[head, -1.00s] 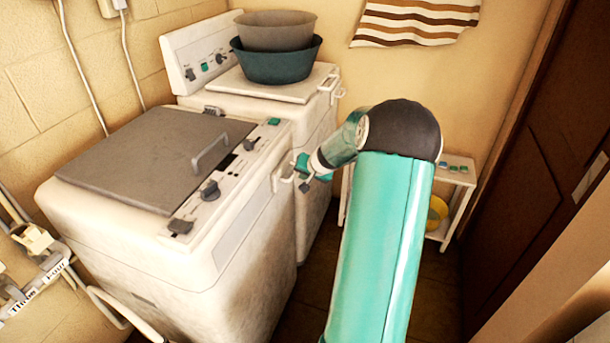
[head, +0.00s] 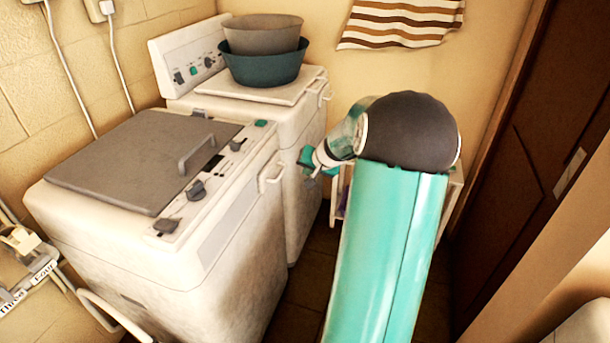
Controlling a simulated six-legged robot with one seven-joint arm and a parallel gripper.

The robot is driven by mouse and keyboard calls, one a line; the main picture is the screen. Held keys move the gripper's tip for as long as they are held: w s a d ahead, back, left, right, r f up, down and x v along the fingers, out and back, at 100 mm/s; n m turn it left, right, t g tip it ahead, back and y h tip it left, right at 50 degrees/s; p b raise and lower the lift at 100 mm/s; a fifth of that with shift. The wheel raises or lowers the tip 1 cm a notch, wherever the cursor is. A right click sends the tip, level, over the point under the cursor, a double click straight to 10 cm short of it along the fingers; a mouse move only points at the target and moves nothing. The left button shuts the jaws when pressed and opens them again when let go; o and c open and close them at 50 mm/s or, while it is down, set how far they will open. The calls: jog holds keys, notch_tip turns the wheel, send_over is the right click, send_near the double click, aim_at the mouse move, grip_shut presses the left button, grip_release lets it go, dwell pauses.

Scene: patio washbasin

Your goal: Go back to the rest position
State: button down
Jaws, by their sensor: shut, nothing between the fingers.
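My gripper (head: 306,168) is at the end of my teal arm, which fills the lower middle of the head view and bends at a dark round joint. The gripper shows small, just right of the front washing machine's handle (head: 271,176). It appears apart from that handle and holds nothing. Its fingers are shut and partly hidden by the wrist.
A white washing machine with a grey lid (head: 140,160) stands at left. A second machine (head: 300,122) behind it carries stacked basins (head: 266,68). A small white shelf (head: 339,197) is mostly behind my arm. A dark door (head: 545,120) is at right.

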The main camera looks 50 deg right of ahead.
jog(key=shift+s+r, duration=0.45)
jog(key=shift+r, duration=0.05)
jog(key=a+r+n+g+y, duration=0.1)
jog(key=a+r+n, duration=0.3)
jog(key=a, duration=1)
jog(key=a+r+n+g+y, duration=0.1)
jog(key=a+r+n, duration=0.2)
jog(key=a+r, duration=0.8)
jog(key=s+a+f+n, duration=0.2)
jog(key=s+a+n, duration=0.2)
jog(key=s+a, duration=1.3)
jog(key=shift+a+n, duration=0.3)
jog(key=shift+a, duration=0.55)
